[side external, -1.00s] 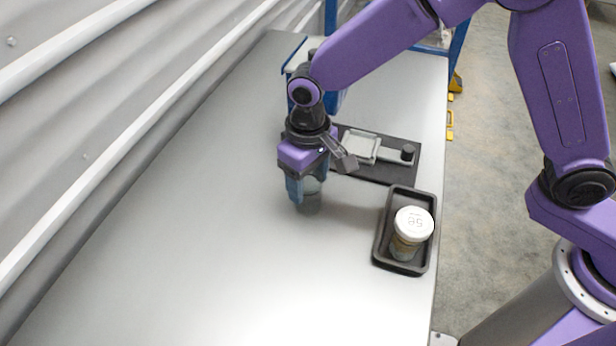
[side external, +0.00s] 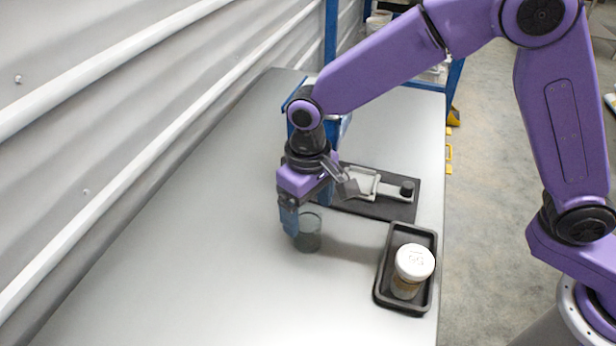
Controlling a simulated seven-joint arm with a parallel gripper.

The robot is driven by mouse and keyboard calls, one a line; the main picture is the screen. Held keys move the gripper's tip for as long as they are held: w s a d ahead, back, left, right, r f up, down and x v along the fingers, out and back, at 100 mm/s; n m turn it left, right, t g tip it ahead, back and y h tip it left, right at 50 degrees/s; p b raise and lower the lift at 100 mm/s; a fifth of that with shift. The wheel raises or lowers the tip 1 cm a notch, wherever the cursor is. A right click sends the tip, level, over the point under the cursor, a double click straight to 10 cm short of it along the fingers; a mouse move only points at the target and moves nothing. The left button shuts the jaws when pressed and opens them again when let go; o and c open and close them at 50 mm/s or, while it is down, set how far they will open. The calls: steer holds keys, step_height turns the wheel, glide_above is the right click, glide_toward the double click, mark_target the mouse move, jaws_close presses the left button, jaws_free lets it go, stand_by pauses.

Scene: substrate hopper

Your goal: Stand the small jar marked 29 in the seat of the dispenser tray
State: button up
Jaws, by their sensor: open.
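A small jar (side external: 407,286) with a white lid (side external: 415,261) stands upright in a black rectangular tray (side external: 384,292) at the right edge of the table. My gripper (side external: 292,218) is open, pointing down at a clear glass vessel (side external: 308,236) standing on the table left of the tray. One finger shows beside the glass's rim; the other is largely hidden. No number shows on the glass. A grey piece with a handle (side external: 391,190) lies on a black plate (side external: 383,209) behind the black tray.
A blue frame (side external: 337,130) stands behind my gripper, partly hidden by my arm. A ribbed metal wall (side external: 90,130) runs along the left. The front and left of the table (side external: 200,270) are clear. The table's right edge is close to the black tray.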

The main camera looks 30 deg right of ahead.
step_height(320, 180, up, 9)
steer(key=shift+r, duration=0.15)
stand_by(0.4)
steer(key=s+d+f+n, duration=0.1)
steer(key=s+d+n, duration=0.3)
steer(key=s+d, duration=0.7)
steer(key=s+d+f+n, duration=0.1)
steer(key=s+d+n, duration=0.3)
steer(key=s+d, duration=0.7)
steer(key=d, duration=0.6)
steer(key=shift+s+f, duration=0.3)
steer(key=shift+f, duration=0.1)
steer(key=shift+w, duration=0.1)
